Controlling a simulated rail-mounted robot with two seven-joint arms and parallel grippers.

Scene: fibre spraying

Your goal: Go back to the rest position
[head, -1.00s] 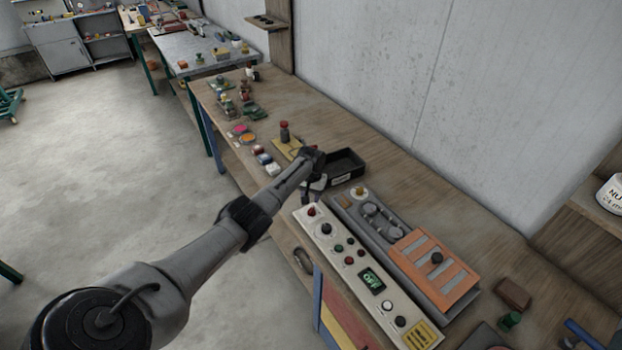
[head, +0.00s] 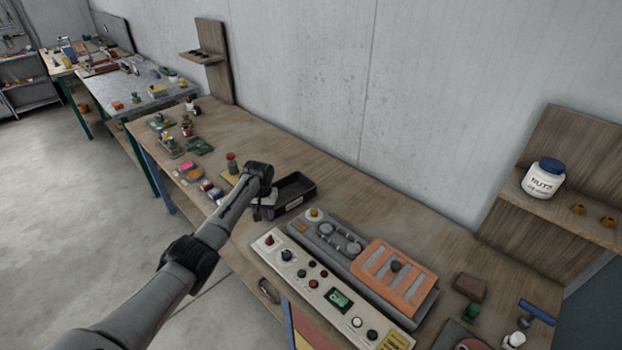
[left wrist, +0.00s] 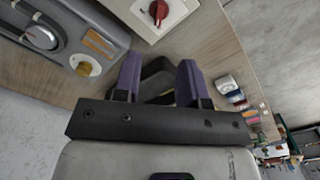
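My left gripper (head: 262,208) hangs from the grey arm above the bench, at the near left side of the black tray (head: 309,197) and left of the control panel. In the left wrist view its two purple fingers (left wrist: 158,82) are apart. A dark shape shows between or behind them; I cannot tell what it is, and nothing is clearly gripped. My right gripper is in neither view.
The control panel (head: 300,272) and a grey machine with an orange lid (head: 372,265) stand right of the gripper. A shelf (head: 590,228) holds a white jar (head: 543,178). Floor on the left is clear.

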